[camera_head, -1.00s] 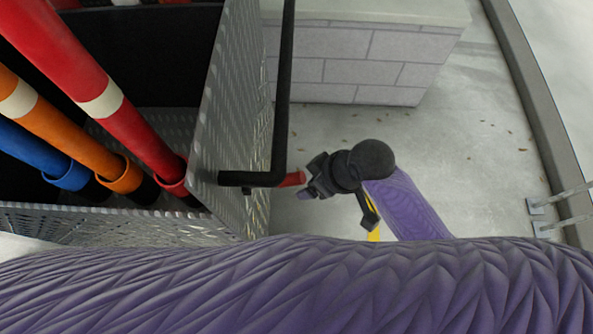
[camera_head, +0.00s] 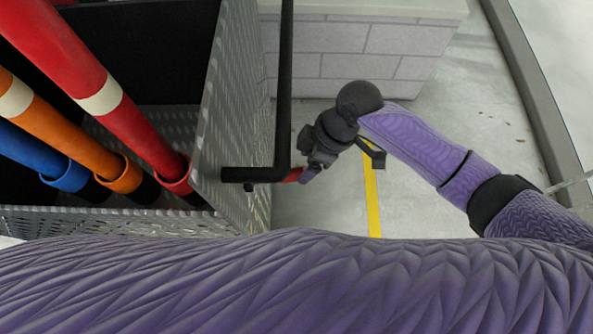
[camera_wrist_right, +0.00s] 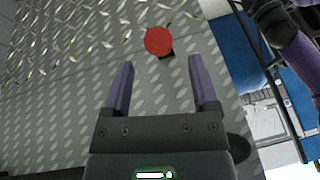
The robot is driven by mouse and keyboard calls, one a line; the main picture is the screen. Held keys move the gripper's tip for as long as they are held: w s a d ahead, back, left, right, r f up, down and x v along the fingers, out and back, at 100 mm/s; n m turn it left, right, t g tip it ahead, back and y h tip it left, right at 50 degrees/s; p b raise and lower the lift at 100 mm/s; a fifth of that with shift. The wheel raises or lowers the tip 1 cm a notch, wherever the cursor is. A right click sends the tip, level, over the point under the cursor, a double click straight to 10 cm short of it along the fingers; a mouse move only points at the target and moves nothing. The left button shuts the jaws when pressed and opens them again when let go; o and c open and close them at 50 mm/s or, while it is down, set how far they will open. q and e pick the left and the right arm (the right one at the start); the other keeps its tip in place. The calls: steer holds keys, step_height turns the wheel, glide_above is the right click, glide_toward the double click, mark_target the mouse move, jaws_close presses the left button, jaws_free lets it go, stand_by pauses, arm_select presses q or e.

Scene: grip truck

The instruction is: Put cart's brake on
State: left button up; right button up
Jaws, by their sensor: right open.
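The cart (camera_head: 235,120) stands at the left, with a diamond-plate metal side panel and a black bar handle (camera_head: 283,90). A small red brake part (camera_head: 293,175) sticks out from the panel just below the handle's bend, partly covered by my gripper. In the right wrist view it is a round red end (camera_wrist_right: 159,41) on a short dark base against the plate. My right gripper (camera_head: 308,170) is beside it. In the wrist view my right gripper (camera_wrist_right: 161,65) is open and empty, with the red end just beyond the fingertips, between their lines. My left gripper is not in view.
Red, orange and blue poles (camera_head: 125,115) stand in the cart. A pale block wall (camera_head: 350,55) is behind, and a kerb (camera_head: 535,90) runs along the right. A yellow line (camera_head: 372,200) crosses the open concrete floor.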

mark_target(301, 169)
steer(key=b+x, duration=0.1)
steer(key=x, duration=0.4)
steer(key=shift+a+f, duration=0.15)
jaws_close()
stand_by(1.1)
